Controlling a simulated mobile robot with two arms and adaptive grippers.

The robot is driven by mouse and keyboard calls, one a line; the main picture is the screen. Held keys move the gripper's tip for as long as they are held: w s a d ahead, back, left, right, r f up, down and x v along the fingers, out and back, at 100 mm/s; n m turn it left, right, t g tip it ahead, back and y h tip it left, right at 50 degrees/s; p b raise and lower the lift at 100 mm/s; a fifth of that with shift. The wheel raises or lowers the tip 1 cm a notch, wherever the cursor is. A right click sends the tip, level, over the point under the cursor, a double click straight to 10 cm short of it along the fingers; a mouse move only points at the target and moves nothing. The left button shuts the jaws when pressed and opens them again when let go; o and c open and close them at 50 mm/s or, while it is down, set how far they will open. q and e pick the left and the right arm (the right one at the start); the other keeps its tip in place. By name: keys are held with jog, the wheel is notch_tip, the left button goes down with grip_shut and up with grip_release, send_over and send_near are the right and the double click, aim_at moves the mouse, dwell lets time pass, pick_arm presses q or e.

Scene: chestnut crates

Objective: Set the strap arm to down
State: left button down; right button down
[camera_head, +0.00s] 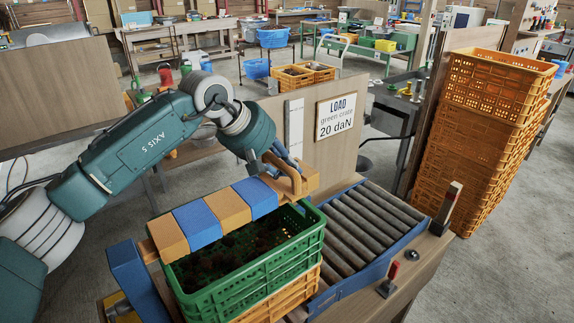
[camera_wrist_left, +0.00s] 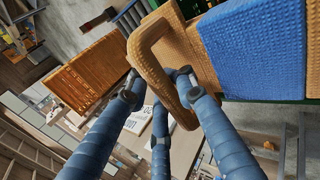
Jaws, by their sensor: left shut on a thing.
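The strap arm (camera_head: 230,208) is a bar of orange and blue blocks. It runs low across the green crate (camera_head: 262,270), about level with its rim; I cannot tell whether it touches. Its blue hinge post (camera_head: 130,272) stands at the near left. Its orange loop handle (camera_head: 295,180) is at the far right end. My left gripper (camera_head: 279,167) is shut on this handle. In the left wrist view the blue fingers (camera_wrist_left: 158,92) close around the loop, and the bar's blue block (camera_wrist_left: 255,45) shows at upper right. My right gripper is out of view.
The green crate holds dark brown contents and sits on an orange crate (camera_head: 285,303). A load sign (camera_head: 336,116) hangs behind. Tall orange crates (camera_head: 470,140) stand at the right.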

pick_arm(q)
jog(key=c, duration=1.4)
grip_release()
jog(key=shift+a+f, duration=0.15)
jog(key=shift+c, duration=0.2)
jog(key=shift+s+a+r, duration=0.2)
jog(key=shift+a, duration=0.05)
jog(key=shift+r, duration=0.3)
jog(key=v, duration=1.1)
jog(key=shift+s+a, duration=0.2)
jog(key=shift+a, duration=0.05)
jog(key=shift+r, duration=0.15)
